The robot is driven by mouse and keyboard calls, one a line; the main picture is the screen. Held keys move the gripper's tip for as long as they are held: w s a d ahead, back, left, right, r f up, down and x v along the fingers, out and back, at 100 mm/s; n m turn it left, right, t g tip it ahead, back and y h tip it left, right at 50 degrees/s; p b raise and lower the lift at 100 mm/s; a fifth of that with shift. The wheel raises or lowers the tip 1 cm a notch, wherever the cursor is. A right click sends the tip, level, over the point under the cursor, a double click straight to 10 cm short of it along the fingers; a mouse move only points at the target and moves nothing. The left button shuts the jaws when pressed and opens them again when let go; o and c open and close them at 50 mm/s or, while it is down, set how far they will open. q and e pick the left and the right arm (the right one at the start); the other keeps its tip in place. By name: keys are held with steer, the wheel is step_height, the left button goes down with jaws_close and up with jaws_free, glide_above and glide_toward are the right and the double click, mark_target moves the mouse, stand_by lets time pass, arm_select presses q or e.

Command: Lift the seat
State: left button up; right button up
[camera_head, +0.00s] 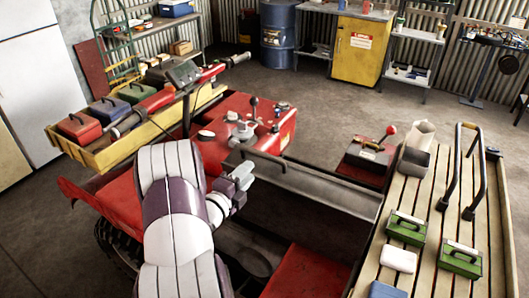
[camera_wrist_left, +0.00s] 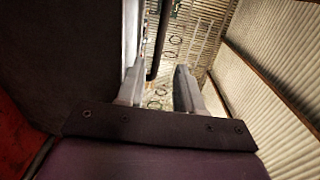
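The red quad fills the middle of the head view. A long dark seat-like panel (camera_head: 320,187) runs across it, with a grey upper edge and a dark face below; I cannot tell for sure how far it is tilted. My left gripper (camera_head: 243,178) is by the left end of this panel, close to its edge; whether it touches is unclear. In the left wrist view the gripper's fingers (camera_wrist_left: 160,92) stand apart with nothing held between them. A dark surface (camera_wrist_left: 70,60) fills the left of that view. My right gripper is not in view.
Behind the gripper are the red front body (camera_head: 285,133) and handlebar (camera_head: 158,100). A yellow front rack (camera_head: 98,161) holds several boxes. A slatted rear rack (camera_head: 457,205) carries green boxes and a black-handled bar. Bare floor lies beyond the quad.

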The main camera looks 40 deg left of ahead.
mark_target(263, 155)
arm_select(q)
steer(key=w, duration=0.3)
steer(key=w+a+p, duration=0.1)
steer(key=w, duration=0.2)
steer(key=w+p, duration=0.1)
steer(key=w, duration=0.2)
steer(key=shift+w+a+f, duration=0.1)
steer(key=shift+w+a, duration=0.05)
steer(key=shift+w+a+f, duration=0.1)
steer(key=shift+w+a, duration=0.05)
steer(key=shift+a, duration=0.05)
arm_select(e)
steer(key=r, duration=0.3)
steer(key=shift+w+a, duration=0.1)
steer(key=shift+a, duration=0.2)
